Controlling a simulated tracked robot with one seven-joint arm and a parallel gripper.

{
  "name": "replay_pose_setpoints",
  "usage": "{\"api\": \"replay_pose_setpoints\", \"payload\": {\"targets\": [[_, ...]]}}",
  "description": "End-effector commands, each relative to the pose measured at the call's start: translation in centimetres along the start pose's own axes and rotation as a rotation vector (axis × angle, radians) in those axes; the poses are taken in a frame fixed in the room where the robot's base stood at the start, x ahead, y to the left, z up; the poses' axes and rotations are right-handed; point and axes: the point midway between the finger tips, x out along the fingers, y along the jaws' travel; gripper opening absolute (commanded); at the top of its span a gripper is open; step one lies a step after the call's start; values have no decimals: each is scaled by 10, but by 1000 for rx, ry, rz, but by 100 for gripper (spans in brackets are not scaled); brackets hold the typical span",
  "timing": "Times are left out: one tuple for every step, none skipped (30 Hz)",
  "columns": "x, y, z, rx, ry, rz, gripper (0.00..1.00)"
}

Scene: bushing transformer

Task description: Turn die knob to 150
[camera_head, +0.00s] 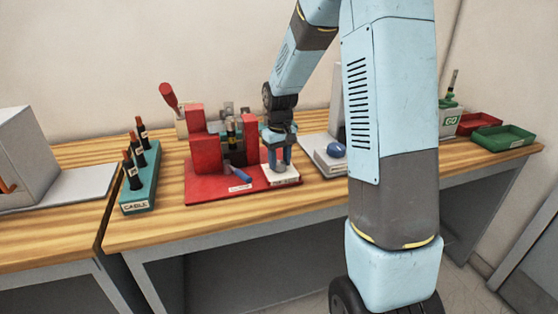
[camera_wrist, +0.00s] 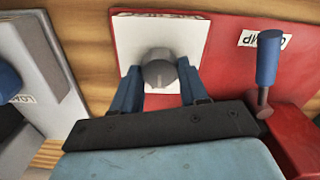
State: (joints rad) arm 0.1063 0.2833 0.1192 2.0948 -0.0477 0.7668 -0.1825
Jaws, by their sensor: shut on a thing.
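The die knob (camera_wrist: 158,70) is a round dark grey knob on a white dial plate (camera_wrist: 192,28) with black lettering along one edge. The plate lies on the red base of the press, and it also shows in the head view (camera_head: 285,181). My gripper (camera_wrist: 159,76) points down over the plate, its two blue fingers on either side of the knob and shut on it. In the head view my gripper (camera_head: 280,166) hides most of the knob. The dial's numbers and the knob's setting cannot be read.
A blue-handled lever (camera_wrist: 267,62) stands beside my gripper, near the label on the red base (camera_head: 205,192). Red press blocks (camera_head: 197,130) rise to the left in the head view. A green cable rack (camera_head: 137,207) is further left. A grey device with a blue button (camera_head: 337,150) is to the right.

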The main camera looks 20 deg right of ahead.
Motion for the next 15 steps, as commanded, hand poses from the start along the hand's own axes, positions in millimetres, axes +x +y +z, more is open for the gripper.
{"api": "replay_pose_setpoints", "payload": {"targets": [[-1,0,-2,0,5,1,13],[-1,0,-2,0,5,1,44],[-1,0,-2,0,5,1,48],[-1,0,-1,0,5,1,51],[-1,0,-1,0,4,1,54],[-1,0,-1,0,4,1,58],[-1,0,-1,0,3,1,61],[-1,0,-1,0,3,1,64],[-1,0,-1,0,3,1,67],[-1,0,-1,0,2,1,69],[-1,0,-1,0,2,1,69],[0,0,-1,0,2,1,69],[0,0,-1,0,2,1,69],[0,0,-1,0,2,0,69],[0,0,0,0,1,0,69]]}}
